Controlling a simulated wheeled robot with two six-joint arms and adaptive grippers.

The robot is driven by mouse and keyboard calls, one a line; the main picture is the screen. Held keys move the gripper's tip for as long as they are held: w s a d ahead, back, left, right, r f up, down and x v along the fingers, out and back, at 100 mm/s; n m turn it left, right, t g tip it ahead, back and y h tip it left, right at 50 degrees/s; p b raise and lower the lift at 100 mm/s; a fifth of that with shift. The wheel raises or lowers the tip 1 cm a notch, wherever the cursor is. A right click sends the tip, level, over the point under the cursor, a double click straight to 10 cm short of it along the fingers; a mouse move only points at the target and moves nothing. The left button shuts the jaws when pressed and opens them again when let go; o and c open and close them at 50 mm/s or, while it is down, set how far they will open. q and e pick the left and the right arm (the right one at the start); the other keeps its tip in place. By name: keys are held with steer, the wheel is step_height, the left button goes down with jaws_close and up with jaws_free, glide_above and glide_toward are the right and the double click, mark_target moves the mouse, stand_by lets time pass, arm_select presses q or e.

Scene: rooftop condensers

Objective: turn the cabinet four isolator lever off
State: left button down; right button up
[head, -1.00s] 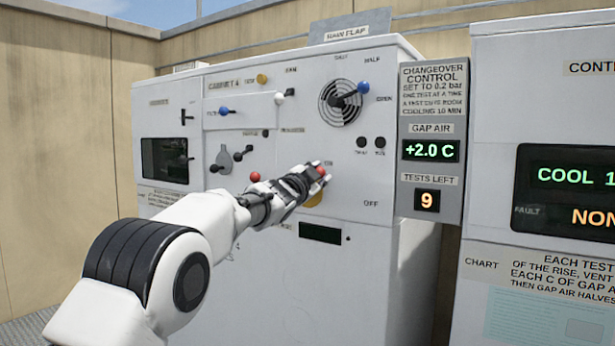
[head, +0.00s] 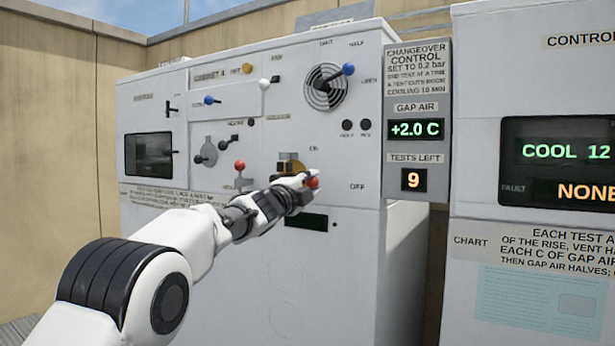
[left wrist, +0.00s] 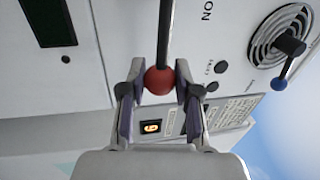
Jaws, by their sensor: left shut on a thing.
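The isolator lever has a red ball knob (head: 312,183) and sits on a yellow plate (head: 290,160) on the front of the cabinet marked CABINET 4 (head: 345,225). My left gripper (head: 308,181) is shut on the red knob. The knob is to the right of the plate and a little below it, on the side of the OFF label (head: 357,186); the ON label is above. In the left wrist view the red ball (left wrist: 158,80) is between the two fingers, with its dark shaft (left wrist: 164,35) running up. My gripper hides part of the lever. My right gripper is not in view.
Another red-knobbed lever (head: 239,165) is to the left on the same panel. A round vent with a blue-knobbed handle (head: 348,69) is above. The changeover panel (head: 418,60) reads +2.0 C and 9 tests left. A control cabinet (head: 480,140) stands at the right.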

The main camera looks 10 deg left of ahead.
arm_select(q)
steer(key=shift+d+f, duration=0.1)
steer(key=shift+f, duration=0.2)
steer(key=c, duration=0.8)
jaws_free()
steer(key=shift+c, duration=0.2)
steer(key=shift+o, duration=0.2)
steer(key=shift+s+d+r, duration=0.1)
steer(key=shift+s+r, duration=0.05)
steer(key=shift+r, duration=0.05)
steer(key=shift+s+f, duration=0.1)
steer(key=v, duration=1.2)
